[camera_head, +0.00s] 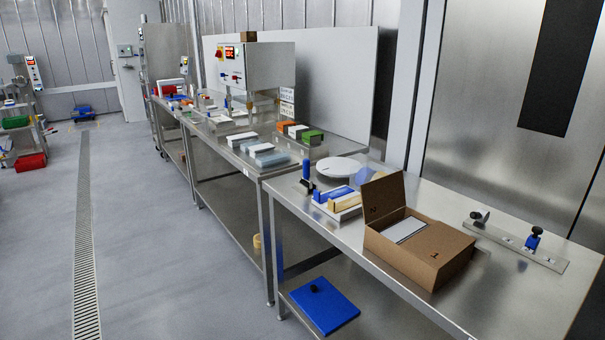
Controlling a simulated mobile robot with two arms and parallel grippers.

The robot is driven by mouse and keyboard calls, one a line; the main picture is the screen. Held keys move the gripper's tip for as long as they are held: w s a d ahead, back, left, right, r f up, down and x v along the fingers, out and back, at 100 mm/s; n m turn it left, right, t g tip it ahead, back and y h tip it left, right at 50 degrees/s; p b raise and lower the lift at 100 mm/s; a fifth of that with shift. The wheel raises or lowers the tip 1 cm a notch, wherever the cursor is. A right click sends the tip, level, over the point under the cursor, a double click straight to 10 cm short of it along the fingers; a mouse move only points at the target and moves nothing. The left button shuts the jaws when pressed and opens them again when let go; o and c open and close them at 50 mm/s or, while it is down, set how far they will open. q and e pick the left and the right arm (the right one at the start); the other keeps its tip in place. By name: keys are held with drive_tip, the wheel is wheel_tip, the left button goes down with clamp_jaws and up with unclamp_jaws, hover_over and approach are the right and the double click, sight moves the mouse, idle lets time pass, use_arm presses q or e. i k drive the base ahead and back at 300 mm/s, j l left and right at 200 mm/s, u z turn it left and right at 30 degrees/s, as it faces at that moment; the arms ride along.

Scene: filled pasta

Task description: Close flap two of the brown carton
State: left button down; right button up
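The brown carton (408,266) stands on the near steel table toward the right. One flap (384,198) stands raised at its left side, with a small dark mark near its lower left corner that is too small to read surely. Another flap (440,245), marked 1, lies folded down over the right part of the opening. Between them a white flat item (404,230) shows inside the carton. Neither of my grippers is in view.
A steel rail (515,247) with two knobs lies right of the carton. Left of it are a tray with blue and yellow blocks (338,200), a blue upright handle (306,172) and a white round disc (338,167). A blue board (324,306) lies on the lower shelf.

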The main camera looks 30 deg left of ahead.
sight(381, 197)
drive_tip(key=u, duration=0.65)
drive_tip(key=i+j+z, duration=0.1)
drive_tip(key=j, duration=0.25)
drive_tip(key=i+j+z, duration=0.1)
drive_tip(key=i+j, duration=0.4)
drive_tip(key=j, duration=0.3)
drive_tip(key=z, duration=0.05)
